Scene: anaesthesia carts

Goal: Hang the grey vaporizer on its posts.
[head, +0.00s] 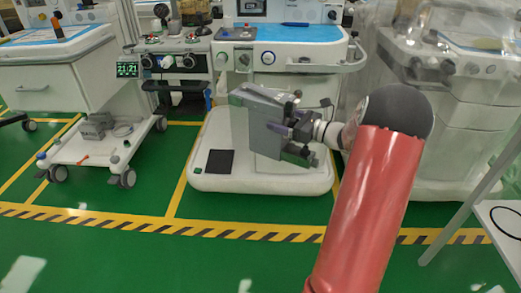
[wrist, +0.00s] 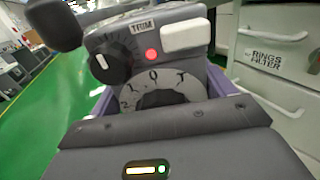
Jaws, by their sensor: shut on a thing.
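The grey vaporizer (head: 262,112) hangs in the air in front of the middle white cart, tilted in the head view. My gripper (head: 284,130) is shut on it from the right side. Purple finger parts show at both sides of the dial; the fingertips are hidden. I cannot make out the posts in either view.
The middle cart (head: 262,180) has a blue-topped work surface (head: 300,33) and a handle rail. A left trolley (head: 75,152) carries a grey device on its low shelf. Grey drawers (wrist: 275,60) stand close on the right in the wrist view. Green floor in front is clear.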

